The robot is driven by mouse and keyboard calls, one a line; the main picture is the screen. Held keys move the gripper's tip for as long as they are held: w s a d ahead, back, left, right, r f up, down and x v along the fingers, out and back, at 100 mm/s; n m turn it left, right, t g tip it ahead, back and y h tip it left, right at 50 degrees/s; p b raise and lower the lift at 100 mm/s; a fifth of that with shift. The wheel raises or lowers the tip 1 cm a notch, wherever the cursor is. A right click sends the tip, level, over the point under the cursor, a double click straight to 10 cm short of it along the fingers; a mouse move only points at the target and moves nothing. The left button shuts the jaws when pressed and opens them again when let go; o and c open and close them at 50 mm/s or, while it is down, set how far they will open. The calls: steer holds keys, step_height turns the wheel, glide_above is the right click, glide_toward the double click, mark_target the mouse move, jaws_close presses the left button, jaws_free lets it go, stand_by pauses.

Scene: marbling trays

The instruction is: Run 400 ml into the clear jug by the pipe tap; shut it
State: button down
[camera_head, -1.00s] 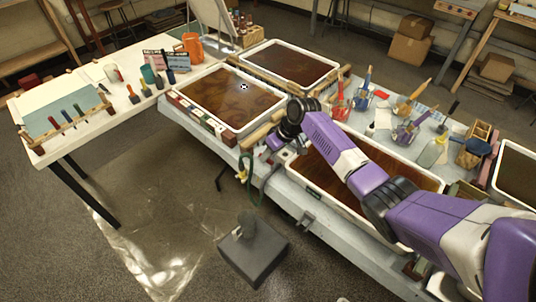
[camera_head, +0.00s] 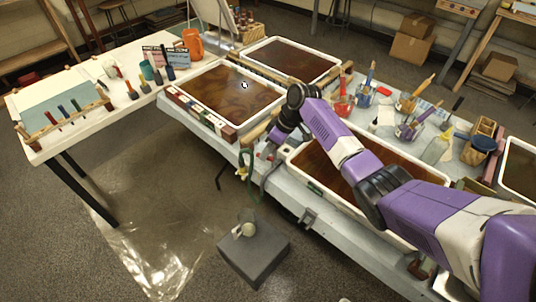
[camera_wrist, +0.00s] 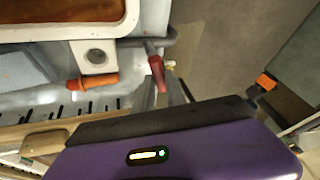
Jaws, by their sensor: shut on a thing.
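The clear jug (camera_head: 247,220) stands on a dark grey block (camera_head: 254,252) on the floor in front of the bench; its contents are too small to read. A grey bent pipe (camera_head: 266,180) hangs at the bench's front edge, above and a little right of the jug. In the wrist view a red handle (camera_wrist: 157,73) sits by the grey pipe (camera_wrist: 150,42). My gripper (camera_wrist: 167,92) is at this handle and looks shut on it, though its fingers are partly hidden by its purple body. In the head view my gripper (camera_head: 271,150) is at the bench edge.
A yellow fitting with a green hose (camera_head: 243,172) hangs left of the pipe. Marbling trays (camera_head: 225,65) and pots of tools (camera_head: 343,104) fill the bench. An orange handle (camera_wrist: 95,80) lies left of the red one. Plastic sheeting (camera_head: 150,240) covers floor left of the block.

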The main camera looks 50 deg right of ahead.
steer(key=shift+s+a+n, duration=0.1)
steer(key=shift+n, duration=0.6)
steer(key=c, duration=1.4)
jaws_free()
steer(key=shift+o, duration=0.2)
steer(key=b+v, duration=0.1)
steer(key=v, duration=0.6)
steer(key=shift+d+r, duration=0.3)
steer(key=shift+r, duration=0.05)
